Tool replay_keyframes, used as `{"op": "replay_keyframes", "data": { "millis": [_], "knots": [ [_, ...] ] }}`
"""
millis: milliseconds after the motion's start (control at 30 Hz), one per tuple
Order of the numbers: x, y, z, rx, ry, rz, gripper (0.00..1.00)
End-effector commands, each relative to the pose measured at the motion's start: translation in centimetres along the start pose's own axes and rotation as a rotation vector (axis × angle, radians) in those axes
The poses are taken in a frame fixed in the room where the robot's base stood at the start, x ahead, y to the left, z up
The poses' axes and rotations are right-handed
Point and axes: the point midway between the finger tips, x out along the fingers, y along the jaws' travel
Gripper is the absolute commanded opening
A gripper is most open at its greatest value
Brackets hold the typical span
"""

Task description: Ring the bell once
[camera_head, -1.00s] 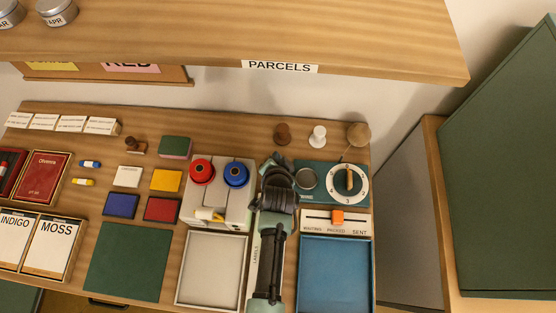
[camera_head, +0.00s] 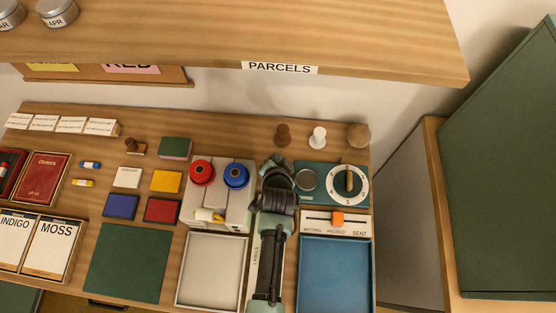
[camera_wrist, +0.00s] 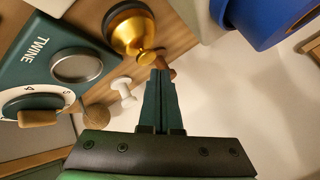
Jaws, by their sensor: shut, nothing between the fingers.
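The bell (camera_wrist: 130,30), a gold dome on a dark base with a small gold knob, is at the top of the wrist view. My gripper (camera_wrist: 159,74) is shut and empty, its dark green fingers side by side. In that view its tips appear just below and right of the bell's knob. I cannot tell whether they touch it or how large the gap is. In the head view my arm hides the bell and the fingertips.
Beside the bell are the TWINE box (camera_wrist: 65,68) with its dial, a white peg (camera_head: 318,137), a brown peg (camera_head: 283,135) and a twine ball (camera_head: 358,135). Red (camera_head: 201,172) and blue (camera_head: 236,175) spools stand left of my arm. The PARCELS shelf (camera_head: 380,50) overhangs the back.

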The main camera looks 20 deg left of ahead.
Motion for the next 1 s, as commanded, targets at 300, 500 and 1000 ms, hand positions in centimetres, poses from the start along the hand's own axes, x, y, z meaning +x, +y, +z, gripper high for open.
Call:
{"op": "replay_keyframes", "data": {
  "millis": [300, 500, 1000],
  "knots": [
    [0.00, 0.00, 0.00, 0.000, 0.000, 0.000, 0.00],
    [0.00, 0.00, 0.00, 0.000, 0.000, 0.000, 0.00],
    [0.66, 0.47, 0.45, 0.000, 0.000, 0.000, 0.00]
  ]
}}
